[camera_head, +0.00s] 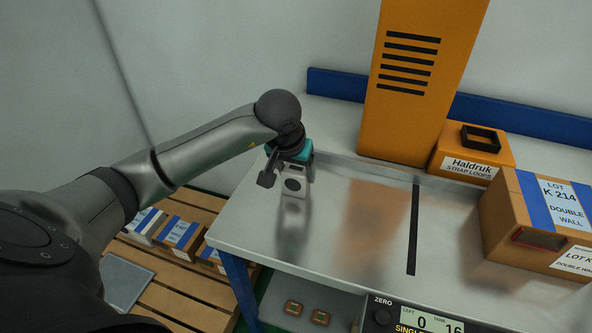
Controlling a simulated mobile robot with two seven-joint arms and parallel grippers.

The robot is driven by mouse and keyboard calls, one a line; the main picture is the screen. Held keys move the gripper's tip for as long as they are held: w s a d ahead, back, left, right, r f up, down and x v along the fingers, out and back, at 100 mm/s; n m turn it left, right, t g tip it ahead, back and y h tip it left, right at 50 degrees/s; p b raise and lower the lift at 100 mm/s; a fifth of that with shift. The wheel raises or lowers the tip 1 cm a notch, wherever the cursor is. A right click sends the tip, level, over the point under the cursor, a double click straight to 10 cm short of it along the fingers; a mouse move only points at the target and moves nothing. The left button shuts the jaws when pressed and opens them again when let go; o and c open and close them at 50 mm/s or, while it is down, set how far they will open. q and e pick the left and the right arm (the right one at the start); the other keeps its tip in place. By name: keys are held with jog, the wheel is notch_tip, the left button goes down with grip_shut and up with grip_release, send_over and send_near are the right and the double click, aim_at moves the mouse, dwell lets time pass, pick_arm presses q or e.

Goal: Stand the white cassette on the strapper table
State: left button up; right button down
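The white cassette (294,187) is a small pale block with a dark round spot on its face. It is upright at the left part of the metal strapper table (345,240). Its lower edge is at or just above the surface, with a reflection below; I cannot tell if it touches. My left gripper (289,178), with a teal body, comes down over the cassette from above and hides its top. A dark part sits to the left of the cassette and a grey part along its right. Whether the fingers grip it is unclear. My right gripper is not in view.
An orange machine column (415,115) and an orange strap-loop box (471,155) stand behind. A large carton (535,220) is at the right. A dark slot (413,230) crosses the table. A control panel (415,318) is at the front. The middle of the table is clear.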

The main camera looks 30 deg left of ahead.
pick_arm(q)
jog(key=o, duration=0.4)
jog(key=shift+o, duration=0.3)
jog(key=shift+r, duration=0.15)
jog(key=p+v, duration=0.2)
jog(key=v, duration=1)
jog(key=shift+s, duration=0.1)
